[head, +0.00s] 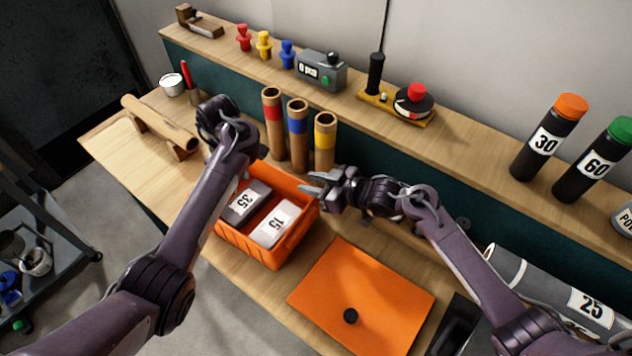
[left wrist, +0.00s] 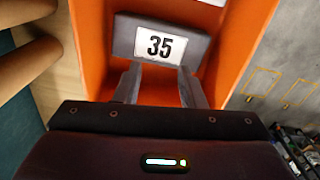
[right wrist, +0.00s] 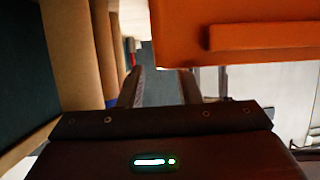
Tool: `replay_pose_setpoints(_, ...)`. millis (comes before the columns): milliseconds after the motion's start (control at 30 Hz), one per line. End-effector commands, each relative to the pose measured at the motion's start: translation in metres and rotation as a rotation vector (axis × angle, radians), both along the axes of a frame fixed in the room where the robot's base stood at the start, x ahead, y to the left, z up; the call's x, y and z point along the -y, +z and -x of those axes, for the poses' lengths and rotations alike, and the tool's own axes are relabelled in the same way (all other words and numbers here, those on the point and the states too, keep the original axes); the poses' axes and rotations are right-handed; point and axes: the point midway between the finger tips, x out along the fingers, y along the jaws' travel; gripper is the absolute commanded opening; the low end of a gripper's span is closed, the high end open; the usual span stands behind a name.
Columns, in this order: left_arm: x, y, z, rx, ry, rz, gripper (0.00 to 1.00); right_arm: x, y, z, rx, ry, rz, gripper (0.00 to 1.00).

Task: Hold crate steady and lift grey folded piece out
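An orange crate (head: 262,254) stands on the workbench. My right gripper (head: 311,184) is open beside the crate's far right corner. In the right wrist view the crate wall (right wrist: 225,25) lies just beyond its fingers, with nothing between them.
Three cardboard tubes (head: 298,135) with coloured bands stand close behind the crate. An orange lid (head: 365,290) with a black knob lies to the right. A grey roll labelled 25 (head: 545,285) lies far right. A raised shelf (head: 470,140) runs along the back.

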Motion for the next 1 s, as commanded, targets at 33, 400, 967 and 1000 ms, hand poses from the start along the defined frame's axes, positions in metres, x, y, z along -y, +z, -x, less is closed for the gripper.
replay_pose_setpoints(33, 0.000, 0.000, 0.000, 0.000, 0.000, 0.000, 0.36, -0.006, -0.002, -0.004, -0.001, 0.000, -0.002, 0.31)
replay_pose_setpoints(400, -0.001, 0.000, 0.000, 0.001, 0.000, -0.001, 0.36, -0.021, -0.010, -0.015, 0.001, 0.000, -0.001, 0.31)
replay_pose_setpoints(967, -0.001, 0.000, 0.000, 0.001, 0.000, -0.001, 0.36, -0.021, -0.010, -0.015, 0.000, -0.001, 0.000, 0.00)
replay_pose_setpoints(1000, -0.001, 0.000, 0.000, 0.001, 0.000, -0.001, 0.36, -0.021, -0.010, -0.015, 0.000, -0.001, 0.000, 0.00)
